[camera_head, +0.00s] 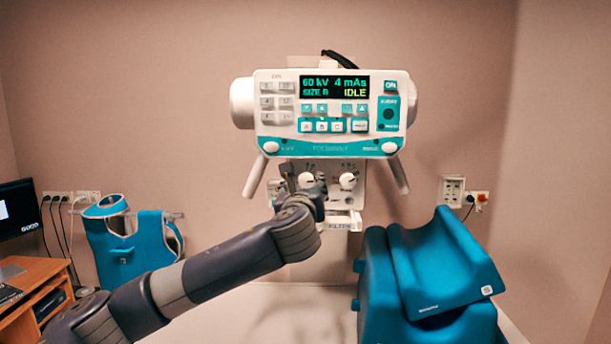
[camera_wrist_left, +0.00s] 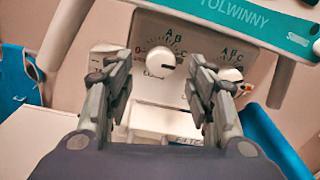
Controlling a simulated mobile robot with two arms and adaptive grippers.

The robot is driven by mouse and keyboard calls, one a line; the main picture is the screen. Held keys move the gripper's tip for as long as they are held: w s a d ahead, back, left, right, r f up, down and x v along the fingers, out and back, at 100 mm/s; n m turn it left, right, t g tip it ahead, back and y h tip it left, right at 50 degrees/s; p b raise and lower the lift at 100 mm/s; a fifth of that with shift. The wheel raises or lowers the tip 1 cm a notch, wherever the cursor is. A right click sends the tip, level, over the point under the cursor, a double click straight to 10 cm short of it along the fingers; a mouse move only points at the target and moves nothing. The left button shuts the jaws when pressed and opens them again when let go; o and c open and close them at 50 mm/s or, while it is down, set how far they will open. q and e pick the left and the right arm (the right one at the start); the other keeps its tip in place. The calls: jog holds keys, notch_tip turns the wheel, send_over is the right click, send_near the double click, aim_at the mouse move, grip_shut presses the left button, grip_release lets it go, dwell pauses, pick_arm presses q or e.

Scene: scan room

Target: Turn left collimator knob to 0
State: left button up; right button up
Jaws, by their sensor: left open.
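The collimator panel carries two round white knobs under the control unit. The left knob (camera_wrist_left: 161,66) has a dark pointer mark facing right in the left wrist view. Its scale has a red 0 at the left and letters above; it also shows in the head view (camera_head: 306,181). The right knob (camera_head: 348,181) also shows in the left wrist view (camera_wrist_left: 231,75). My left gripper (camera_wrist_left: 158,60) is open, its fingers on either side of the left knob in that view. I cannot tell whether they touch it. The gripper partly covers the panel in the head view (camera_head: 302,178).
The control unit (camera_head: 330,130), reading IDLE, hangs above the panel, with slanted handles (camera_head: 255,177) at both sides. A blue cushion (camera_head: 440,270) stands at the right. A blue apron (camera_head: 130,250) hangs at the left, near a wooden desk (camera_head: 35,285).

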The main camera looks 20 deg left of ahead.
aim_at(306, 182)
pick_arm(q)
jog(key=shift+p+x, duration=0.6)
jog(key=shift+x, duration=1.2)
jog(key=c, duration=1.1)
